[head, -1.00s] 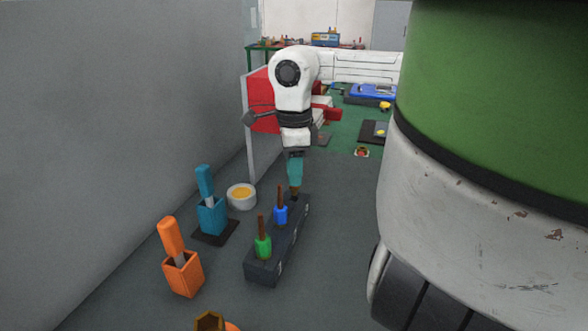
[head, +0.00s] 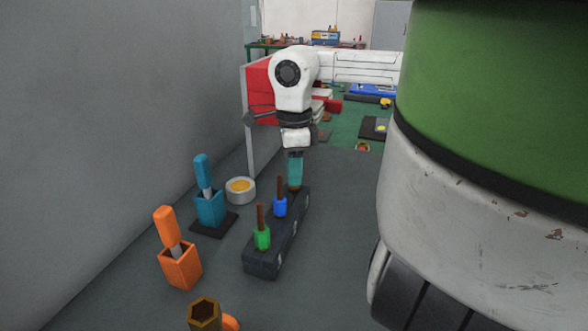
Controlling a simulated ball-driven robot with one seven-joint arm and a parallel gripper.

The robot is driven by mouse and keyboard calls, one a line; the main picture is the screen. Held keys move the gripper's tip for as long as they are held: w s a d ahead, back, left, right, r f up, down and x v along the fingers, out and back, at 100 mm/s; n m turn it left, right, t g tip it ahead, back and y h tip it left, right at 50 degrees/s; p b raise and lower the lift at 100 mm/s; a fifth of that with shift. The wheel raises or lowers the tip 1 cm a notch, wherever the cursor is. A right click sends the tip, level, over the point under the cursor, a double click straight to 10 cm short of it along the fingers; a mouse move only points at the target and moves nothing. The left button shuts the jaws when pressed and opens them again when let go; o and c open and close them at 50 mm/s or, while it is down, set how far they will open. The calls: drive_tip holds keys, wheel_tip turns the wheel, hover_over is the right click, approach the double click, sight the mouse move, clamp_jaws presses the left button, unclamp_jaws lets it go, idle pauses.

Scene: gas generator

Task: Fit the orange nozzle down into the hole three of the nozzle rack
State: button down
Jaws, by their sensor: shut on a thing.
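The nozzle rack (head: 262,263) is a long dark block on the grey floor. A green nozzle (head: 262,238) stands upright near its front end, and a blue nozzle (head: 280,206) stands upright further back. Both have brown stems. My gripper (head: 295,183), with teal fingers, points down over the rack's far end. It is shut on a brown piece (head: 295,189) that looks like the stem of the orange nozzle. No orange shows on it. Its lower end meets the rack's far end in the picture, and I cannot tell how deep it sits in the hole.
An orange holder (head: 181,268) and a blue holder (head: 210,209), each with a handled tool, stand left of the rack. A white round dish (head: 240,191) with yellow contents is behind them. A brown hexagonal tube (head: 204,314) is at the bottom edge. A wall (head: 120,110) closes the left.

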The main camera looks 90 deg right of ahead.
drive_tip(key=shift+s+a+f+b, duration=0.1)
drive_tip(key=shift+f+b, duration=0.3)
drive_tip(key=shift+f, duration=0.2)
drive_tip(key=c, duration=0.8)
unclamp_jaws()
